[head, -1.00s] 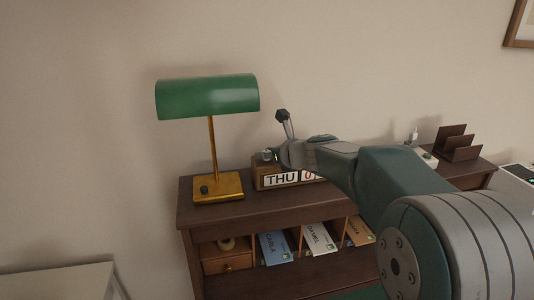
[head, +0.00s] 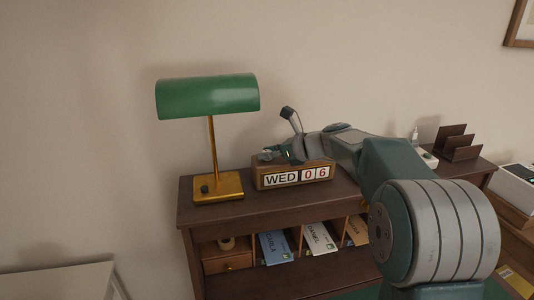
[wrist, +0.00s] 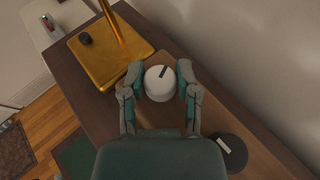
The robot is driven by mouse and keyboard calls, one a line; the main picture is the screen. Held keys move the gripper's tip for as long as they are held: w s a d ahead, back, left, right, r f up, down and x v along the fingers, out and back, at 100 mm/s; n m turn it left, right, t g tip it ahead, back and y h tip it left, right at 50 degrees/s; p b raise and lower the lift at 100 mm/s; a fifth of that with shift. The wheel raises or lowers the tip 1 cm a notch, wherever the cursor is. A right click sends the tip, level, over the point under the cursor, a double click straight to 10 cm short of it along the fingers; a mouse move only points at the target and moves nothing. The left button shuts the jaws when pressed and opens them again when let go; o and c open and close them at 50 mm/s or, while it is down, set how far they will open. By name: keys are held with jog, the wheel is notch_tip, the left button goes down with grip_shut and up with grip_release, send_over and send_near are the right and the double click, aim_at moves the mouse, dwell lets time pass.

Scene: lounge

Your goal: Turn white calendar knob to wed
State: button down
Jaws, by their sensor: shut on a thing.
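The wooden desk calendar (head: 293,175) stands on the desk top, and its windows read WED and 06. The white knob (wrist: 160,84) sits at one end of the calendar's top, with a dark line on its upper face. My gripper (wrist: 157,80) is shut on the white knob, one finger on each side. In the head view my gripper (head: 272,153) is at the left end of the calendar's top, and the knob is hard to make out there. A round black knob (wrist: 230,152) lies farther along the calendar's top in the wrist view.
A green-shaded lamp (head: 208,96) with a brass base (head: 218,188) stands close left of the calendar. Labelled envelopes (head: 276,247) fill slots below the desk top (head: 240,210). A dark letter rack (head: 456,143) stands at the right. The wall is close behind.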

jog(key=shift+c, duration=1.7)
grip_release()
jog(key=shift+w, duration=0.1)
jog(key=v, duration=1.2)
jog(key=shift+f, duration=0.2)
